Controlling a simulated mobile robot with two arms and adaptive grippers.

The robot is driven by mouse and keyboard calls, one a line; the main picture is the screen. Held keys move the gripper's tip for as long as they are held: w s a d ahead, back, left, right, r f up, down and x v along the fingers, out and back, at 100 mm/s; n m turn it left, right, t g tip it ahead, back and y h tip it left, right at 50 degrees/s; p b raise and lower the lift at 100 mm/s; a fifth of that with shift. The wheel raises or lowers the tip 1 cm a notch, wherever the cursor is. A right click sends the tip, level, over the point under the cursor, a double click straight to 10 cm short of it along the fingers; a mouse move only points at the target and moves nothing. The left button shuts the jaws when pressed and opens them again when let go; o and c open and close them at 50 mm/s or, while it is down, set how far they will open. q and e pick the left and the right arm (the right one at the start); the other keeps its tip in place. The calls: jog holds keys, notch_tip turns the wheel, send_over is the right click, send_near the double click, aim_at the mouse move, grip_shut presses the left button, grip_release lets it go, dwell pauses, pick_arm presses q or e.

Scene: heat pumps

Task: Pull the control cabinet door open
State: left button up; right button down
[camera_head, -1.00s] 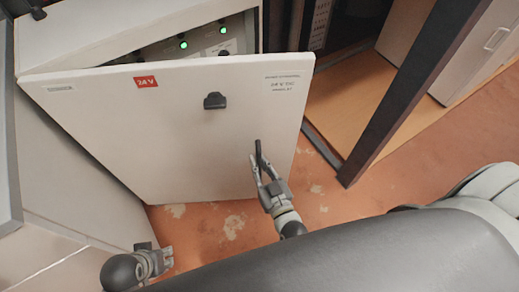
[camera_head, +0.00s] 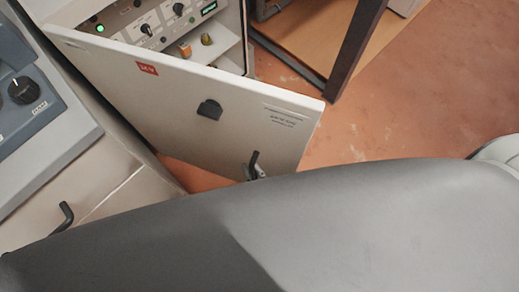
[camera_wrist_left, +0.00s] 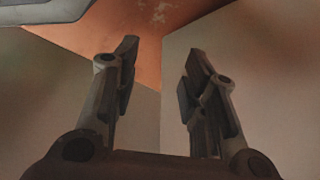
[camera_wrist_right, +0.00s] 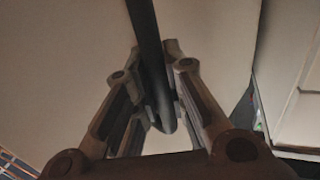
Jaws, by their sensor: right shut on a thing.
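The control cabinet door (camera_head: 160,100) is a white panel with a red label and a black latch (camera_head: 210,109). It stands ajar from the cabinet (camera_head: 225,18), with a wide gap at the top. The black door handle (camera_head: 253,163) is near the door's lower right. My right gripper (camera_head: 257,174) is at that handle, mostly hidden behind my grey body. In the right wrist view its fingers (camera_wrist_right: 154,105) are closed around the dark handle bar (camera_wrist_right: 148,50). My left gripper (camera_wrist_left: 160,85) shows only in the left wrist view, its fingers apart with nothing between them.
Inside the cabinet are a control panel with knobs (camera_head: 147,29) and a shelf with small parts (camera_head: 206,39). A grey console (camera_head: 35,95) and a pale unit with a dark handle (camera_head: 66,214) stand at the left. A dark post (camera_head: 352,45) stands right of the cabinet. Orange floor (camera_head: 430,95) is clear at the right.

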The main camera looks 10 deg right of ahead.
jog(key=shift+s+a, duration=0.75)
jog(key=shift+s, duration=0.25)
jog(key=c, duration=1.5)
grip_release()
jog(key=shift+o, duration=0.2)
jog(key=v, duration=0.7)
jog(key=shift+s, duration=0.25)
